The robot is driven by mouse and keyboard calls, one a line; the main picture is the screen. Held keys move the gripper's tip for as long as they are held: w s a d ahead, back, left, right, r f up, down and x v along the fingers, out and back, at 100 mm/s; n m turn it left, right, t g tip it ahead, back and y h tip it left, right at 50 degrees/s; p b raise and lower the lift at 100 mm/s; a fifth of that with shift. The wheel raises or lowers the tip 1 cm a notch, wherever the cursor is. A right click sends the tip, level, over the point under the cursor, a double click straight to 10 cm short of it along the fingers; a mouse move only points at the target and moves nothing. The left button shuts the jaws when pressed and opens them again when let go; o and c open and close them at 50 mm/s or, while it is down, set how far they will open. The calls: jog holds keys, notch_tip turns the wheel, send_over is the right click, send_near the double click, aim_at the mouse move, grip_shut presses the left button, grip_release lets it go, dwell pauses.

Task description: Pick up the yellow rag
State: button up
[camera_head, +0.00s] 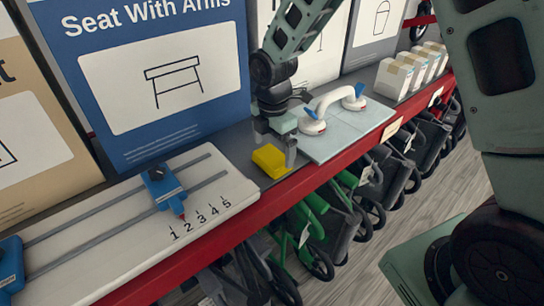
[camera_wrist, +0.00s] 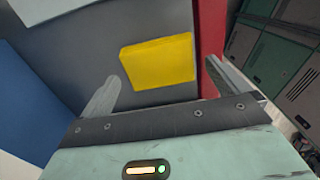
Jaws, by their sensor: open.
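The yellow rag (camera_head: 269,160) is a small block-like yellow piece lying on the grey shelf top close to its red front edge. It also shows in the wrist view (camera_wrist: 158,62), ahead of and between my two fingers. My gripper (camera_head: 278,150) is open just above and beside the rag, with one finger near the rag's right side in the head view. In the wrist view the open fingers (camera_wrist: 165,88) stand on either side of the rag, with nothing between them touching it that I can see.
A light panel with a white suction handle (camera_head: 332,108) lies right of the rag. A white numbered board with a blue slider (camera_head: 165,188) lies left. A blue sign (camera_head: 150,75) stands behind. White boxes (camera_head: 397,75) stand farther right.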

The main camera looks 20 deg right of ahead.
aim_at(272, 156)
jog(key=shift+a+f+p, duration=0.1)
jog(key=shift+f+p, duration=0.3)
jog(key=shift+f, duration=1.25)
jog(key=c, duration=0.7)
notch_tip(272, 156, up, 10)
jog(key=b, duration=0.2)
jog(key=shift+b, duration=0.4)
jog(key=shift+o, duration=0.6)
jog(key=shift+c, duration=0.2)
